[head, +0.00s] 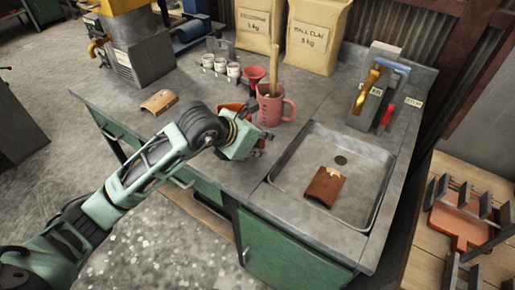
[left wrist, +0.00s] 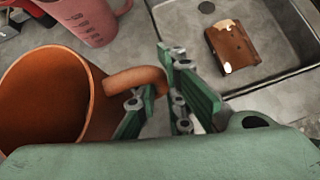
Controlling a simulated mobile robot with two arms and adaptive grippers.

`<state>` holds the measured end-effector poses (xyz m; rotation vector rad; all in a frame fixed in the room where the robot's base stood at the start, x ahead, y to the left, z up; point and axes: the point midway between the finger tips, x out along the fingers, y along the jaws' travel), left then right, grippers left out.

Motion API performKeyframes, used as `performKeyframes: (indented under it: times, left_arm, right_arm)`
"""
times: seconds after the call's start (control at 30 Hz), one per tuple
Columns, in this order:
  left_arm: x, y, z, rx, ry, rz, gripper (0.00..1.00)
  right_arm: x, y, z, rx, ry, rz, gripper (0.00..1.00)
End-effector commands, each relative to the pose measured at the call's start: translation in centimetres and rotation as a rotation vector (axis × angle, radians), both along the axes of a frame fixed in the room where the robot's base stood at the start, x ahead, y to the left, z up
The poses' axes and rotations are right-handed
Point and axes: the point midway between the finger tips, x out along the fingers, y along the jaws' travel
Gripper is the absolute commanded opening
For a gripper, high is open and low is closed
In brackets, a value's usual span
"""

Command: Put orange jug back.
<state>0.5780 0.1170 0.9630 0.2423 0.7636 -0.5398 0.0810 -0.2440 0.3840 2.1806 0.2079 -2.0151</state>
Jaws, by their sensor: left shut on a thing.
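The orange jug (left wrist: 50,98) shows large at the left of the left wrist view, its open mouth toward the camera. Its handle (left wrist: 138,80) lies between the green fingers of my left gripper (left wrist: 160,115), which are shut on it. In the head view my left gripper (head: 245,140) is over the grey worktop, left of the sink, and hides most of the jug; a bit of orange (head: 234,107) shows behind it. I cannot tell whether the jug touches the worktop. My right gripper is not in view.
A pink measuring jug (head: 275,108) with a wooden stick stands just beyond my gripper, beside a red funnel (head: 253,75) and small white cups (head: 220,65). The sink (head: 360,190) holds a brown tile (head: 325,186). Another tile (head: 158,102) lies on the left worktop.

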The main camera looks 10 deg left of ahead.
Motion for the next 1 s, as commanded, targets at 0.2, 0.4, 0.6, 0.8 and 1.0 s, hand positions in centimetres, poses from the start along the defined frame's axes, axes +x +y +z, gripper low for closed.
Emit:
performKeyframes:
  times: [0.2, 0.4, 0.6, 0.8, 1.0]
  left_arm:
    - [-0.1, 0.7, -1.5, -0.001, 0.002, -0.001, 0.00]
    - [0.0, 0.7, -4.1, -0.001, 0.000, -0.001, 0.00]
    - [0.0, 0.7, -4.4, 0.000, -0.003, -0.001, 0.00]
    - [0.0, 0.7, -4.8, -0.002, -0.002, -0.001, 0.00]
    - [0.0, 0.7, -4.7, -0.001, 0.000, -0.001, 0.25]
  right_arm:
    - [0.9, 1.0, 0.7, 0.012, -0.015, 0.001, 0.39]
    - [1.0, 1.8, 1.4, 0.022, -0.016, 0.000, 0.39]
    - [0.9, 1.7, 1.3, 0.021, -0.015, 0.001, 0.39]
    - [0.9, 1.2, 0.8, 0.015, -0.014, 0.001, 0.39]
    - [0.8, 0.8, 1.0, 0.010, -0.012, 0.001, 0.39]
